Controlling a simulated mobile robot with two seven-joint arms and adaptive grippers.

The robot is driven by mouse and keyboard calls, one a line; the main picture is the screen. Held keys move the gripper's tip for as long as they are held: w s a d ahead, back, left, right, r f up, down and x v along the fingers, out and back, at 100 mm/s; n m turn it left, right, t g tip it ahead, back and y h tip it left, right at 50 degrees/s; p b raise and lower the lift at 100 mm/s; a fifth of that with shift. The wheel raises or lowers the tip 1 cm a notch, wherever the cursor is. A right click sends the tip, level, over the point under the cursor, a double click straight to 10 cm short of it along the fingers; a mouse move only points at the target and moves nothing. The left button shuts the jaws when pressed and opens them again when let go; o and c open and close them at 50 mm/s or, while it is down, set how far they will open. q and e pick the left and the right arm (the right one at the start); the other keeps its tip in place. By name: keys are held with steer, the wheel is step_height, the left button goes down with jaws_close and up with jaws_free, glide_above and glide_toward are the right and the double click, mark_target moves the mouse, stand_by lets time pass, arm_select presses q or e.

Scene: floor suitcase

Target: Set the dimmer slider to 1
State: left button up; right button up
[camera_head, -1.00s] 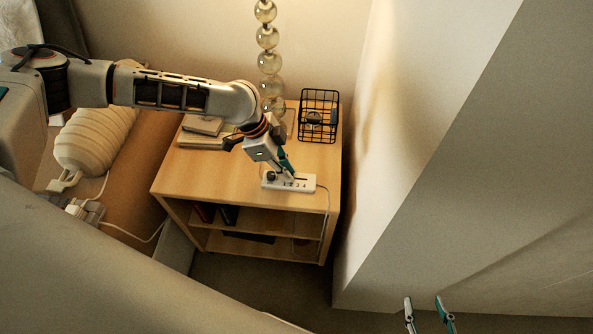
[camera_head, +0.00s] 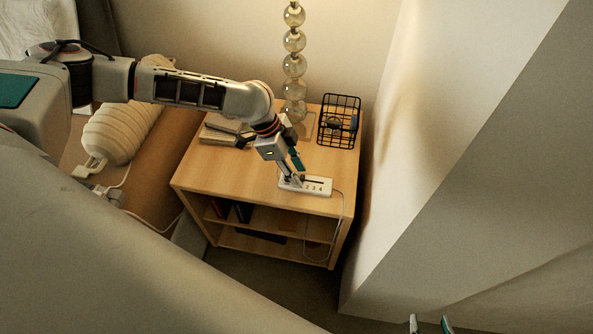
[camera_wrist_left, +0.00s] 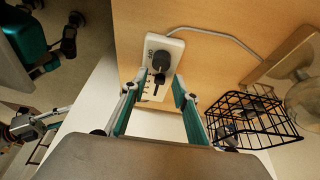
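The dimmer is a small white box (camera_head: 319,187) near the front edge of the wooden cabinet top, with printed numbers 2, 3 and 4 visible in the head view. In the left wrist view the white box (camera_wrist_left: 172,44) carries a dark round knob (camera_wrist_left: 162,60), with a dark slot and a row of marks below it. My left gripper (camera_head: 297,178) is over the left part of the box and hides that end in the head view. Its teal fingers (camera_wrist_left: 154,92) are apart, with nothing seen held. My right gripper (camera_head: 430,324) is at the bottom edge, fingers apart and empty.
The wooden cabinet (camera_head: 240,177) also holds a black wire basket (camera_head: 339,121), a lamp with glass balls (camera_head: 294,66) and books (camera_head: 226,130). A thin cord runs from the box. A pale wall (camera_head: 400,190) stands close on the right.

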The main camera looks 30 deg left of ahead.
arm_select(q)
steer(key=v, duration=1.1)
steer(key=shift+a+r, duration=0.25)
steer(key=shift+r, duration=0.1)
